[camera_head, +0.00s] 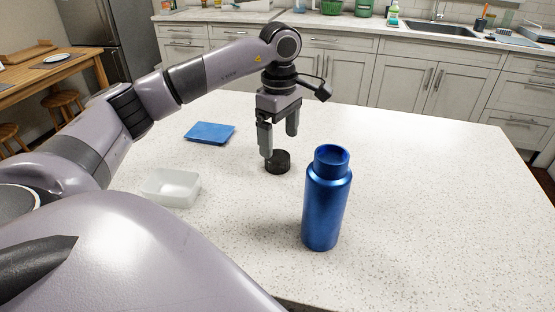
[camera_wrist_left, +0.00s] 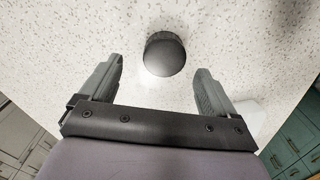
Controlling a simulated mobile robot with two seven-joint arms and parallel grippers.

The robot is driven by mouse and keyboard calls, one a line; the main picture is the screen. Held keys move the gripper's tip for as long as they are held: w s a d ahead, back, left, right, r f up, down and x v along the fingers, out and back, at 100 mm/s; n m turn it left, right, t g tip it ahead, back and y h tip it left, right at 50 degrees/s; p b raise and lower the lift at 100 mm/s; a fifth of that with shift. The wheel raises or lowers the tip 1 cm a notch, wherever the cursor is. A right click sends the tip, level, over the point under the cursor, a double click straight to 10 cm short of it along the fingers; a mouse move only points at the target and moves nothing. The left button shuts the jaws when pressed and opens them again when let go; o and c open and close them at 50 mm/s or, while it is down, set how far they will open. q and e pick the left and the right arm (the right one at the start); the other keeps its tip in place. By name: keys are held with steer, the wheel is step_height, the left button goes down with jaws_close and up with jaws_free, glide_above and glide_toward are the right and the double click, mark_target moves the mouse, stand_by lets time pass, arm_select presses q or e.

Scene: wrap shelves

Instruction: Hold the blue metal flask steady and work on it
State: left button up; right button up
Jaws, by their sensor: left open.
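The blue metal flask (camera_head: 326,205) stands upright on the speckled white counter, with its mouth open and no cap on it. A round black cap (camera_head: 278,163) lies on the counter behind and to the left of the flask. My left gripper (camera_head: 278,145) points down just above the cap, open and empty. In the left wrist view, the cap (camera_wrist_left: 164,54) shows ahead of the open fingers (camera_wrist_left: 160,75), between their lines, not gripped. The flask does not show clearly in the left wrist view. My right gripper is in neither view.
A blue flat pad or cloth (camera_head: 210,133) lies at the back left of the counter (camera_head: 420,200). A translucent white tray (camera_head: 170,188) sits at the left, below my left arm. The counter right of the flask is clear.

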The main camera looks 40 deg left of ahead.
arm_select(q)
steer(key=f, duration=0.3)
steer(key=shift+s+f, duration=0.4)
steer(key=shift+w+f, duration=0.1)
steer(key=shift+f, duration=0.55)
steer(key=c, duration=1.2)
steer(key=shift+r, duration=0.15)
step_height(320, 180, up, 12)
step_height(320, 180, up, 8)
steer(key=p, duration=0.4)
glide_above(278, 156)
